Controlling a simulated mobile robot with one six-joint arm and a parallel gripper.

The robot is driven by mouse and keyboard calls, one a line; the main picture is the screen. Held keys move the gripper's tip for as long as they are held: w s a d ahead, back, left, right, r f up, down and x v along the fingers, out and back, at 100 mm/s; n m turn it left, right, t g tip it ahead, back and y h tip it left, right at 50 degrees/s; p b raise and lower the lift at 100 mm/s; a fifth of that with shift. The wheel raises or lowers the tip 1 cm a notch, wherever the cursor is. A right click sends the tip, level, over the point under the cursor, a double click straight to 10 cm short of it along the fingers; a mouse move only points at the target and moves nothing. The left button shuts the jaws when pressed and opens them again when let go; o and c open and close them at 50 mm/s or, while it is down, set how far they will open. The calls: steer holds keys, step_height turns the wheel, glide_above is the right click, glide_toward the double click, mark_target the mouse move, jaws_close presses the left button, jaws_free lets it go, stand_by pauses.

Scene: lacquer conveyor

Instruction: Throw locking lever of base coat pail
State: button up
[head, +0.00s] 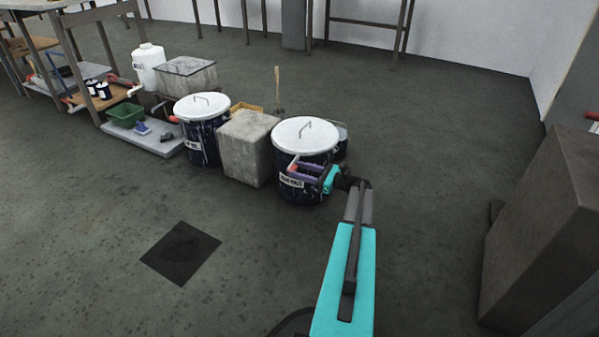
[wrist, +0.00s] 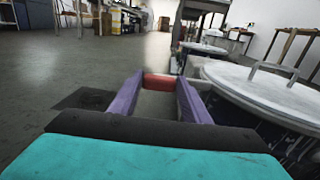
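A dark blue pail (head: 302,191) with a white lid (head: 304,135) and a white label stands at the right of the pail group in the head view. The label is too small to read surely. My gripper (head: 294,168) is at this pail's front side, below the lid rim. In the wrist view its purple fingers are wide apart, with a red grip (wrist: 158,82) between or just beyond the tips. The grip looks like the lever's end; whether the fingers touch it is unclear. The lid with its wire handle (wrist: 272,72) fills the wrist view's right side.
A concrete block (head: 247,148) stands left of this pail, with a similar lidded pail (head: 202,140) beyond it. A bucket (head: 342,140) is close behind on the right. A large dark block (head: 545,230) stands far right. The floor in front is clear around a dark square patch (head: 181,253).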

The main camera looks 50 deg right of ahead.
steer(key=c, duration=0.7)
steer(key=shift+a, duration=0.25)
steer(key=shift+c, duration=0.7)
steer(key=shift+s+d, duration=0.15)
steer(key=shift+d, duration=0.1)
steer(key=shift+h, duration=0.3)
